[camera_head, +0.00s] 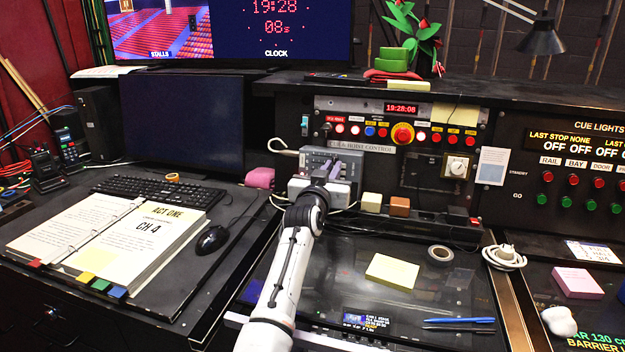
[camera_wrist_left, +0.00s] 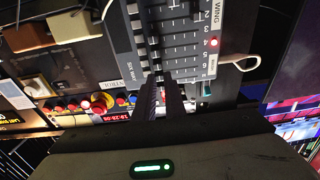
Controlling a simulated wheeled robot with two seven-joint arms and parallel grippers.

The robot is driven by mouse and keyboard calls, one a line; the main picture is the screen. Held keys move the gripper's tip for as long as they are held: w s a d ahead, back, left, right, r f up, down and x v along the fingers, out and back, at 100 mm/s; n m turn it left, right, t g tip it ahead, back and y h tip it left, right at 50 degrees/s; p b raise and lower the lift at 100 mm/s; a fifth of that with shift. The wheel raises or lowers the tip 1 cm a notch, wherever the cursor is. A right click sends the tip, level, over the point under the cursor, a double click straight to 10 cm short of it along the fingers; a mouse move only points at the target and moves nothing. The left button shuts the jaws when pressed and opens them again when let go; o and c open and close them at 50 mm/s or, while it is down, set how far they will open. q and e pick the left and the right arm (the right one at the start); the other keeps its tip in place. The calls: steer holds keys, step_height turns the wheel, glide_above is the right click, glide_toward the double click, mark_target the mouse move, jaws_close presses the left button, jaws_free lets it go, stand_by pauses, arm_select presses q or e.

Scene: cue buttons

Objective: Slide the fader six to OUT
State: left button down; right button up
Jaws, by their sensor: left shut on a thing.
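The small grey fader panel (camera_head: 350,160) stands at the middle of the desk, and it also fills the top centre of the left wrist view (camera_wrist_left: 190,45). Its slots lie in rows, with numbers including 2, 3, 4 and 6 along one edge. My left gripper (camera_head: 328,178) reaches over the panel's front from below. In the left wrist view my dark fingers (camera_wrist_left: 170,80) are close together at the row by the 6, shut on the knob of fader six. The fingers hide the knob. My right gripper is not in view.
A row of lit buttons (camera_head: 370,132) sits behind the panel. A yellow block (camera_head: 371,202) and an orange-brown block (camera_head: 399,206) stand close to its right. A yellow note pad (camera_head: 392,271) lies in front. A monitor (camera_head: 182,122) and keyboard (camera_head: 160,191) are at left.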

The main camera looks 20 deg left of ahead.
arm_select(q)
steer(key=shift+d+f, duration=0.1)
steer(key=shift+d, duration=0.15)
steer(key=c, duration=1.8)
jaws_free()
steer(key=shift+w+d, duration=0.1)
steer(key=s+d, duration=0.1)
steer(key=s, duration=0.9)
steer(key=shift+s+d, duration=0.15)
